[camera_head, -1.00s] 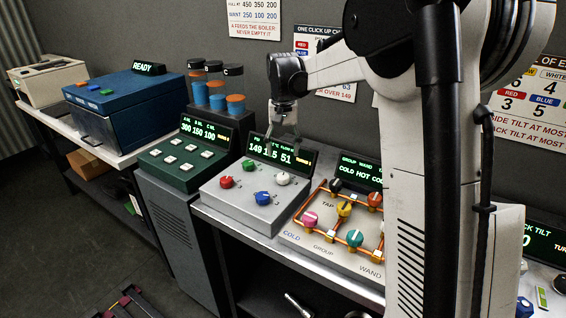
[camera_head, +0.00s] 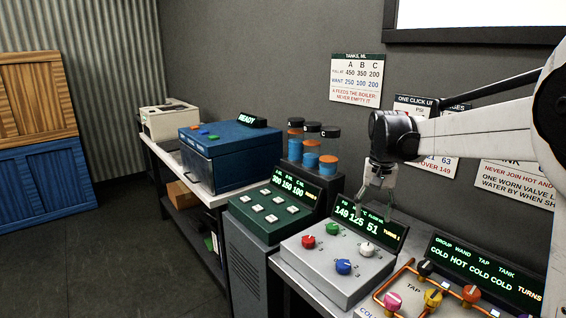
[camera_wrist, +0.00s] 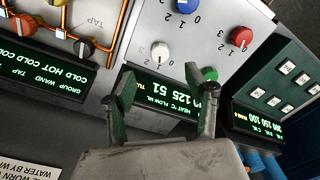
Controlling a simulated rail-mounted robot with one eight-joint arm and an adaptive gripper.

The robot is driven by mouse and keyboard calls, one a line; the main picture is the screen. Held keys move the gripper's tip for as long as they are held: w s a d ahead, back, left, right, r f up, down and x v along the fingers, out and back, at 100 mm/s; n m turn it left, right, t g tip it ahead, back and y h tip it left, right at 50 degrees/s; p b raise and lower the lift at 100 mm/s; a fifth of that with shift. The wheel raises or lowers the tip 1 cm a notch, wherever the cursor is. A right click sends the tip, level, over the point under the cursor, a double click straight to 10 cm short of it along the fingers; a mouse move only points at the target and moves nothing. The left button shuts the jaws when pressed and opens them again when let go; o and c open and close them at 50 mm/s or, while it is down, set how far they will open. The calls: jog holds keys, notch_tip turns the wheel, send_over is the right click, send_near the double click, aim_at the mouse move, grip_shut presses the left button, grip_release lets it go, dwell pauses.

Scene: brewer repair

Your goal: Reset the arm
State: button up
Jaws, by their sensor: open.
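My gripper (camera_head: 375,208) is open and empty in the head view, pointing down above the back of the grey knob panel (camera_head: 325,262). Its two fingers (camera_wrist: 163,118) show apart in the wrist view, in front of that panel's display (camera_wrist: 160,92). The panel has a red knob (camera_head: 308,242), a green knob (camera_head: 332,229), a blue knob (camera_head: 343,266) and a white knob (camera_head: 366,250). Its display reads 149, 125, 51. My arm reaches in from the right.
The green button panel (camera_head: 272,212) stands left of the grey one, with capped canisters (camera_head: 311,160) behind. The pipe panel (camera_head: 410,290) is at right. A blue machine (camera_head: 222,155) marked READY is farther left. The floor (camera_head: 110,255) at left is clear.

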jog(key=s+a+r+n+t, duration=0.1)
jog(key=s+a+r+t, duration=0.1)
jog(key=s, duration=0.6)
jog(key=s+a+r+n+t, duration=0.1)
jog(key=s+a+r, duration=0.15)
jog(key=s, duration=0.65)
jog(key=s+a+f+t, duration=0.1)
jog(key=s+f, duration=0.2)
jog(key=s, duration=0.3)
jog(key=s+a+f+n+t, duration=0.1)
jog(key=s+a+f+t, duration=0.1)
jog(key=s+f, duration=0.2)
jog(key=s, duration=0.3)
jog(key=shift+s+n+t, duration=0.15)
jog(key=shift+n+t, duration=0.15)
jog(key=shift+r, duration=0.1)
dwell(3.3)
